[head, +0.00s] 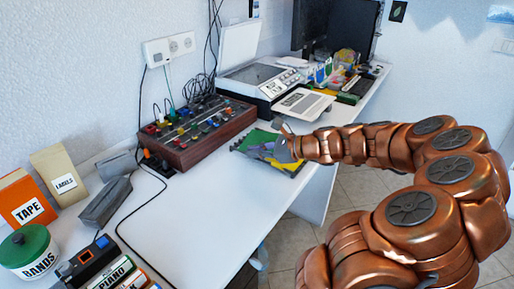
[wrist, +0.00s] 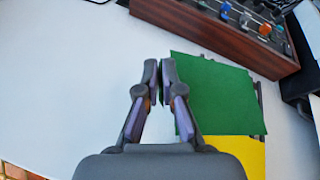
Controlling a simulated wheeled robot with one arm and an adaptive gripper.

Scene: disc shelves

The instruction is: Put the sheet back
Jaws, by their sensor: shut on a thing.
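A flat green sheet (wrist: 218,95) shows to the right of my fingertips in the wrist view, with its left edge beside my right finger. The green (head: 259,138) also shows beyond my gripper in the head view. A yellow sheet (wrist: 245,152) shows below the green one, partly covered. My gripper (wrist: 159,75) has its fingertips almost together, with a thin gap. It is shut at the green sheet's edge, but the pinch itself is hard to make out. In the head view my gripper (head: 280,148) hides part of the sheets.
A wooden box with colored knobs (head: 195,132) stands just behind, against the wall. The table (head: 190,220) is clear in front, with boxes and a jar (head: 28,250) at the left.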

